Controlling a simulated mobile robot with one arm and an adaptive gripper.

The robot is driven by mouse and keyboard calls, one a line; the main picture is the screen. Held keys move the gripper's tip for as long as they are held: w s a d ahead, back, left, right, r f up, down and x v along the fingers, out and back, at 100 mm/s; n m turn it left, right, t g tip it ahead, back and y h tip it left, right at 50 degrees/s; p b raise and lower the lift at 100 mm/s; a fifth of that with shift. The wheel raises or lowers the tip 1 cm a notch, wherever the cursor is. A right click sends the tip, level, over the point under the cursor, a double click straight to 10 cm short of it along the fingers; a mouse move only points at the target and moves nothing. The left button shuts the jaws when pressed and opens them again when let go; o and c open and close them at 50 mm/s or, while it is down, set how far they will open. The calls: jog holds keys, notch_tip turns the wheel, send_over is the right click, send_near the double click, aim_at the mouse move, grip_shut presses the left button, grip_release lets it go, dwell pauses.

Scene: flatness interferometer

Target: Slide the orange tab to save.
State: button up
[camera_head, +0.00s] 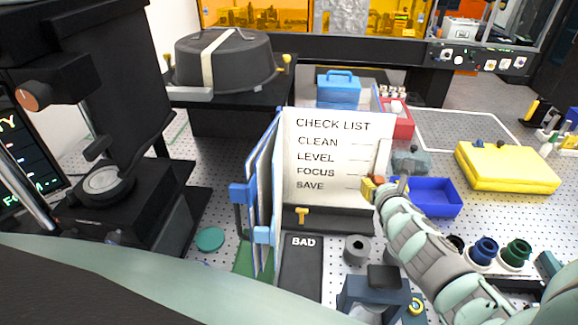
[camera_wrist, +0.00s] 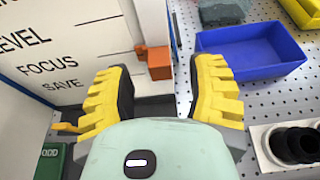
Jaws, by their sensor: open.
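The orange tab (camera_wrist: 159,62) is a small block at the right edge of the white checklist board (camera_wrist: 70,45), beside a small grey piece. The board stands upright in the head view (camera_head: 335,135) and lists CLEAN, LEVEL, FOCUS and SAVE, each followed by a short line. My gripper (camera_wrist: 160,72) is open, with its yellow fingers on either side of the tab in the wrist view; whether they touch it I cannot tell. In the head view my gripper (camera_head: 373,188) is at the board's lower right edge, by the SAVE row, and largely hides the tab.
A blue tray (camera_head: 437,197) lies right of my gripper. Blue-edged panels (camera_head: 262,195) stand left of the board. A grey ring (camera_head: 357,250) and a yellow case (camera_head: 508,166) are also on the perforated table.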

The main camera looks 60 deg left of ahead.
jog(key=v, duration=0.9)
dwell(0.3)
